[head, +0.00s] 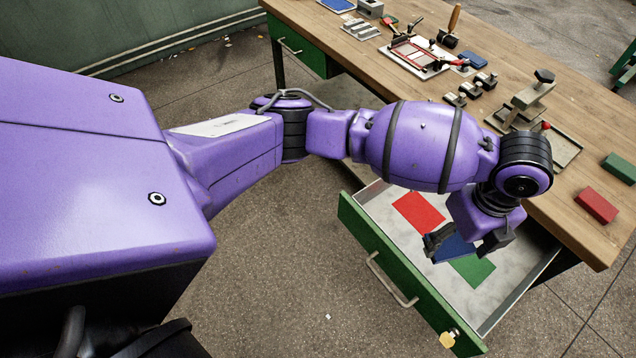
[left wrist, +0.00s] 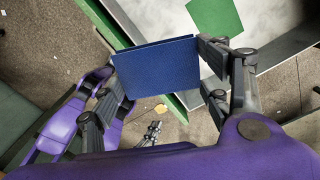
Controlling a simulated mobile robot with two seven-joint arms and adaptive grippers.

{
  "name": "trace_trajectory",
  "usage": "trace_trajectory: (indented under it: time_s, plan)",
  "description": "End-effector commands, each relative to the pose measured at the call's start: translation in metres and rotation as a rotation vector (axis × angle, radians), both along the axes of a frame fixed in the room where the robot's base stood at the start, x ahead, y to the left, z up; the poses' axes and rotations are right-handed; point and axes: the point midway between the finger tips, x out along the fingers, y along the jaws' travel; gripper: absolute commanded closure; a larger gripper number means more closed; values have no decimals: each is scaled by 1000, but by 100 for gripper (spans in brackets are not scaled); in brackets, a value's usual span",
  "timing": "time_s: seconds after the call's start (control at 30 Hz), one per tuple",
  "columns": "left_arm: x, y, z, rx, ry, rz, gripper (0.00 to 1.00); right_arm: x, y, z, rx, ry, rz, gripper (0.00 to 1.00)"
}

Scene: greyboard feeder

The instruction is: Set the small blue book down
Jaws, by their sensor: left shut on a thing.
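My left gripper (head: 468,245) reaches down over the open drawer (head: 502,308) of the workbench and is shut on the small blue book (head: 455,249). In the left wrist view the blue book (left wrist: 156,68) spans between the fingers of my left gripper (left wrist: 160,85). Its flat blue face shows there. In the head view the gripper partly hides it, and I cannot tell whether it touches the drawer floor. A red patch (head: 418,212) and a green patch (head: 472,270) lie flat in the drawer. My right gripper is not in view.
The drawer's green front (head: 385,262) has a handle and a key tag (head: 447,339). On the wooden bench top (head: 560,225) lie a red block (head: 596,205), a green block (head: 620,168), a metal clamp fixture (head: 528,105) and several small tools. Floor left of the drawer is open.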

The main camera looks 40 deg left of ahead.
Motion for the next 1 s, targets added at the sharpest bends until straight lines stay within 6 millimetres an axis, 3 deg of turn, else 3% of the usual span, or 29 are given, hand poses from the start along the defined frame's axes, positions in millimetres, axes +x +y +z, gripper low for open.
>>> trace_trajectory:
  time_s: [0.1,0.3,0.53,0.67,1.0]
  plan:
    - [-1,-32,-19,-1,1,-327,57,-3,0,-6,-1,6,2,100]
    - [-4,-74,-42,0,-1,-818,57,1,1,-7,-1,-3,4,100]
    - [-7,-97,-54,1,-4,-1120,57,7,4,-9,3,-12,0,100]
    - [-4,-90,-59,3,-2,-1163,57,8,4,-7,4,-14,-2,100]
    - [21,-14,-94,3,1,-1159,57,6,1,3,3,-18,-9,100]
